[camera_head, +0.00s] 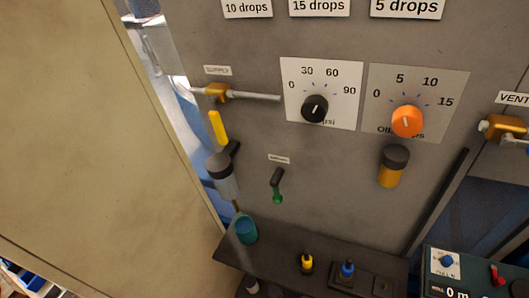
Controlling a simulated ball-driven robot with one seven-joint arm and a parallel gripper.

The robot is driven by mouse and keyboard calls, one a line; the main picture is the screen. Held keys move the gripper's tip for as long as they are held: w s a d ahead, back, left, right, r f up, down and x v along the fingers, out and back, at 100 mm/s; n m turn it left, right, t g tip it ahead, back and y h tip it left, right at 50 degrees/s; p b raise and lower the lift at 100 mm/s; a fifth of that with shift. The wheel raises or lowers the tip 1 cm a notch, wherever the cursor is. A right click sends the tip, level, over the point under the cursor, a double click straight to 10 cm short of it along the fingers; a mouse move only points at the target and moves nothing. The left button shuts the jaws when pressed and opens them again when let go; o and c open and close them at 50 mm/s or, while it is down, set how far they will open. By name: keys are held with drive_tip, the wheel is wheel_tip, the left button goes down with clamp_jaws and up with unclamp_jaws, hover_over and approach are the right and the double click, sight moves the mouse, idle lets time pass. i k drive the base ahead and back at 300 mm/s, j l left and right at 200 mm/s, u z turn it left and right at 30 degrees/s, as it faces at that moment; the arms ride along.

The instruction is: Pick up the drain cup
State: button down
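A small teal cup (246,230), which looks like the drain cup, stands upright on the dark shelf (290,245) near its left end. A filter bowl with a grey cap (222,175) hangs above it, and a thin stem reaches down from the bowl towards the cup's mouth. My gripper is not in view, and nothing in the frame shows whether it is open or shut.
A large beige panel (90,130) fills the left side. The grey wall carries a black dial (315,108), an orange dial (407,121), an amber bowl (391,168) and a green-tipped lever (277,186). Yellow (307,262) and blue (347,270) knobs stand right of the cup.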

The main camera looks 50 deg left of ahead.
sight(246, 229)
drive_tip(key=l+u, duration=0.15)
drive_tip(key=u, duration=0.2)
drive_tip(key=k+l+u, duration=0.1)
drive_tip(key=u, duration=0.25)
drive_tip(key=k+u, duration=0.15)
drive_tip(key=u, duration=0.15)
drive_tip(key=k+l+u, duration=0.15)
drive_tip(key=k+l, duration=0.15)
drive_tip(key=k, duration=0.15)
drive_tip(key=k+l+u, duration=0.2)
drive_tip(key=k, duration=0.25)
drive_tip(key=k+l+u, duration=0.15)
drive_tip(key=k, duration=0.35)
drive_tip(key=i+l+u, duration=0.25)
drive_tip(key=i+l, duration=0.15)
drive_tip(key=i, duration=0.15)
drive_tip(key=i+l+u, duration=0.3)
drive_tip(key=i+l, duration=0.35)
drive_tip(key=i, duration=0.3)
drive_tip(key=i+l+u, duration=0.15)
drive_tip(key=i, duration=0.35)
drive_tip(key=i+l, duration=0.15)
drive_tip(key=i, duration=0.3)
drive_tip(key=j+u, duration=0.05)
